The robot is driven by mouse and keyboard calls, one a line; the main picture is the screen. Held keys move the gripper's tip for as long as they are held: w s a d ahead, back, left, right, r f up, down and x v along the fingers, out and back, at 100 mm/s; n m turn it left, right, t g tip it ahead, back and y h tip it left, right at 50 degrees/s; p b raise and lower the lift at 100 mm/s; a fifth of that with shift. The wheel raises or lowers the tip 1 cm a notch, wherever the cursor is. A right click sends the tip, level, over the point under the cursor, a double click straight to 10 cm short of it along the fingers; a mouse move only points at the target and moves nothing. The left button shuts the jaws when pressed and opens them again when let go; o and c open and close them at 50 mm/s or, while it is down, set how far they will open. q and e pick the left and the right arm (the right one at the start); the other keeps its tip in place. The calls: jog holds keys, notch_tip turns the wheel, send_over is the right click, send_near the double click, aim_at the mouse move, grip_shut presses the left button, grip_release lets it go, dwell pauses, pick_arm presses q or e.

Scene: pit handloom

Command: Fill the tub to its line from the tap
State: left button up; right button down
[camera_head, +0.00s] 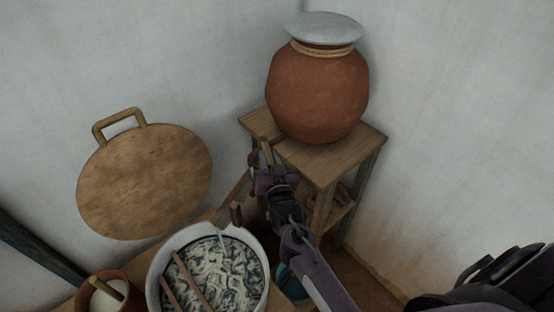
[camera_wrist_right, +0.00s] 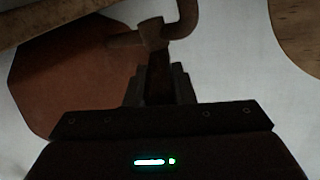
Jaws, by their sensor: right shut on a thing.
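A white round tub (camera_head: 158,268) stands at the bottom of the head view with marbled dark green and pale contents. I cannot make out a fill line. A brown clay pot (camera_head: 318,92) with a grey lid stands on a wooden stand. My right gripper (camera_head: 266,153) is at the stand's left front corner, below the pot. In the right wrist view, its fingers (camera_wrist_right: 160,85) are shut on the stem of a brown tap-like fitting (camera_wrist_right: 152,34) with a curved pipe. My left gripper is out of view.
A round wooden board (camera_head: 145,182) with a handle leans on the wall. A small brown pot (camera_head: 103,292) with a stick stands left of the tub. A teal vessel (camera_head: 291,284) sits partly hidden by my right arm. The wooden stand (camera_head: 350,148) has a lower shelf.

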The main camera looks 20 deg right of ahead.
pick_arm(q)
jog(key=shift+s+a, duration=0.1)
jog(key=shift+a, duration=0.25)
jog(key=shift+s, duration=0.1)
pick_arm(e)
jog(key=c, duration=1.2)
grip_release()
jog(key=shift+c, duration=0.2)
jog(key=shift+s+a+f, duration=0.1)
jog(key=shift+s, duration=0.35)
pick_arm(q)
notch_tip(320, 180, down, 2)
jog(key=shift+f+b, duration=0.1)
jog(key=shift+b, duration=0.95)
pick_arm(e)
jog(key=s+a, duration=0.1)
jog(key=s, duration=0.5)
jog(key=shift+s, duration=0.4)
